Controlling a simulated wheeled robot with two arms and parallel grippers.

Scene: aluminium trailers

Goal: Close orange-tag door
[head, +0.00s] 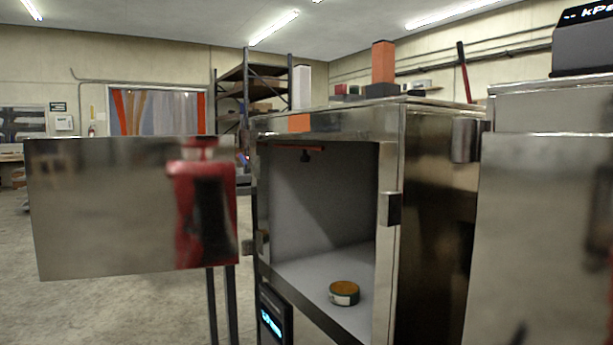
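The steel cabinet (330,123) with the orange tag (299,122) on its top front edge stands open in the middle of the head view. Its door (100,205) is hinged on the left and swung wide out to the left. The door's shiny face carries a blurred red and black shape that looks like a reflection. A dark latch block (390,208) sits on the right side of the opening. Inside, a short round tin (344,292) with an orange-brown top rests on the cabinet floor. Neither of my grippers is in view.
A second steel unit (545,240) stands close on the right, with a dark display box (583,48) on top. An orange block (383,62) and small items stand on the tagged cabinet. A shelf rack (253,85) is behind. Open floor (110,305) lies at the left.

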